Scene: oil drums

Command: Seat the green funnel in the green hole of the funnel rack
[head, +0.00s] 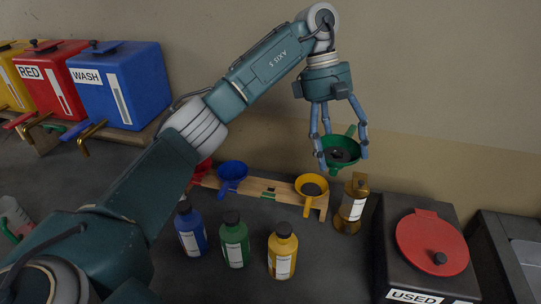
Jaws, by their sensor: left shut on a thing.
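My left gripper (342,150) is shut on the green funnel (336,165), held upright in the air with its spout down. The funnel is above and to the right of the yellow funnel, near the right end of the wooden funnel rack (287,190). The rack holds a blue funnel (232,170), a yellow funnel (311,184) and, partly hidden by my arm, a red funnel (203,170). Between the blue and yellow funnels the rack is empty, with a green mark (268,196) on it. My right gripper is not in view.
Blue (190,230), green (235,243) and yellow (283,252) bottles stand in front of the rack. An amber bottle (352,207) stands at its right end, below the held funnel. A black USED bin (395,265) with a red lid is further right.

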